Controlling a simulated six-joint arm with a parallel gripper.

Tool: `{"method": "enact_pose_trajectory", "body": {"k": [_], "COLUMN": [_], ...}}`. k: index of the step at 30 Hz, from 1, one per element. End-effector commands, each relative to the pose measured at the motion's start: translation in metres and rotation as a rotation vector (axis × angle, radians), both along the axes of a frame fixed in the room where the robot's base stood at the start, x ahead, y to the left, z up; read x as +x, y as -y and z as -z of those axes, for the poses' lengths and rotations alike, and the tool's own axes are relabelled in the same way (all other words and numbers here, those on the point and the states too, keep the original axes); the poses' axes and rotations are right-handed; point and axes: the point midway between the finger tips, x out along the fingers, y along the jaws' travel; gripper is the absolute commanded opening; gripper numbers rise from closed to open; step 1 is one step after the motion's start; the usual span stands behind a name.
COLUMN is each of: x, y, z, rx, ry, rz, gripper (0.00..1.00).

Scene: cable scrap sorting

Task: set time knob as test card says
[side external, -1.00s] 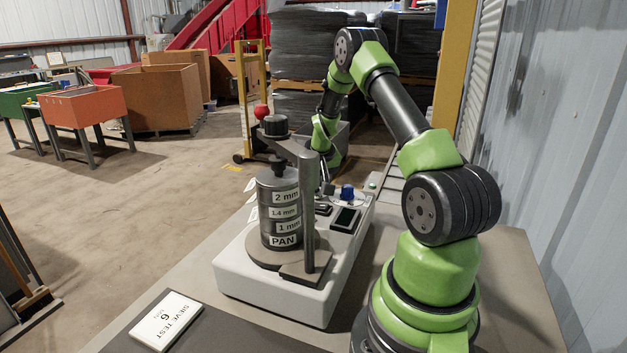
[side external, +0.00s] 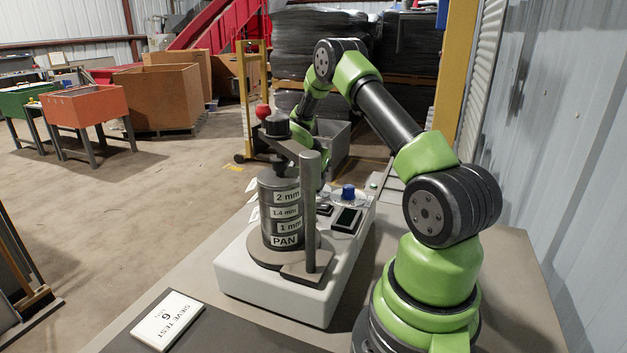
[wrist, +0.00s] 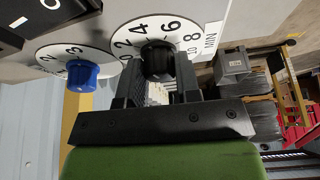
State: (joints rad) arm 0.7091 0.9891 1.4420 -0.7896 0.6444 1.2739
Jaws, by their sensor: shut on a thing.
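The test card (side external: 167,321) lies flat at the front left in the side view and reads "SIEVE TEST" with a 6 and small print. In the wrist view, the black time knob (wrist: 157,61) sits on a white dial (wrist: 150,28) marked 0 to 10 with MIN beside it. My gripper (wrist: 158,78) is shut on this knob, one finger at each side. I cannot make out which number the knob points to. In the side view, the knob and my fingers are hidden behind the sieve stack and post.
A blue knob (wrist: 82,75) on a second dial is left of the time dial; it also shows in the side view (side external: 348,192). The sieve stack (side external: 280,210) and grey post (side external: 310,210) stand on the white shaker base (side external: 265,296).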

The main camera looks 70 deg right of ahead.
Motion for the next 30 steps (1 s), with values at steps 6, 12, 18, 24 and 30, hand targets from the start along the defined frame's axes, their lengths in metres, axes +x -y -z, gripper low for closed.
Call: {"method": "enact_pose_trajectory", "body": {"k": [6,12,18,24,30], "x": [0.0017,0.0025,0.0030,0.0032,0.0034], "y": [-0.0004,-0.0004,-0.0002,-0.0001,0.0000], "z": [0.0002,0.0007,0.0007,0.0008,0.0007], "rx": [0.002,0.003,0.002,0.003,0.004], "ry": [0.002,0.002,0.002,0.002,0.002], "rz": [0.209,0.389,0.540,0.644,0.701], "gripper": [0.07,0.07,0.07,0.07,0.07]}}
